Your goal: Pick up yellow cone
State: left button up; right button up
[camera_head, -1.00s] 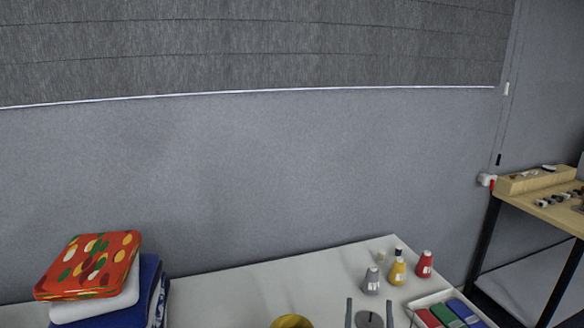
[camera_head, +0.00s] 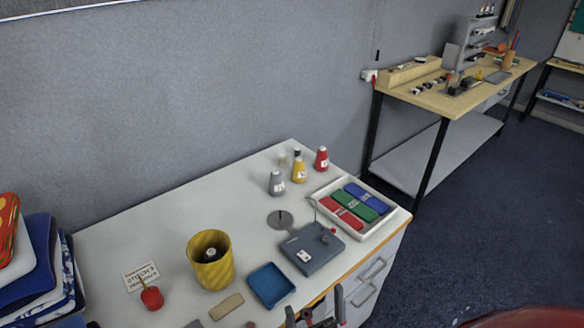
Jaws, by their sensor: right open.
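The yellow cone (camera_head: 299,172) stands upright at the back of the white table, with a white label on its front. A dark top (camera_head: 297,153) shows just behind it; I cannot tell whether it is a separate piece. A red cone (camera_head: 321,158) stands to its right and a grey cone (camera_head: 276,184) to its left and nearer. My right gripper (camera_head: 315,303) is at the bottom edge of the view, open and empty, well in front of the cones and apart from them. My left gripper is not in view.
A white tray (camera_head: 393,217) with red, green and blue blocks lies right of the cones. A dark flat device (camera_head: 312,249), a blue tray (camera_head: 271,285) and a yellow striped cup (camera_head: 211,262) stand nearer. Folded cloths (camera_head: 40,262) lie left. The table's back left is clear.

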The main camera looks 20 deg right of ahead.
aim_at(298, 174)
jog(key=l+u, duration=0.25)
jog(key=u, duration=0.15)
jog(key=l+u, duration=0.2)
jog(key=u, duration=0.2)
jog(key=l+u, duration=0.25)
jog(key=u, duration=0.15)
jog(key=k+l+u, duration=0.1)
jog(key=l, duration=0.35)
jog(key=k+l+u, duration=0.1)
jog(key=l, duration=0.3)
jog(key=k+l, duration=0.15)
jog(key=l, duration=0.25)
jog(key=k+l+u, duration=0.15)
jog(key=l, duration=0.25)
jog(key=k+l+u, duration=0.1)
jog(key=l, duration=1.05)
jog(key=k, duration=0.05)
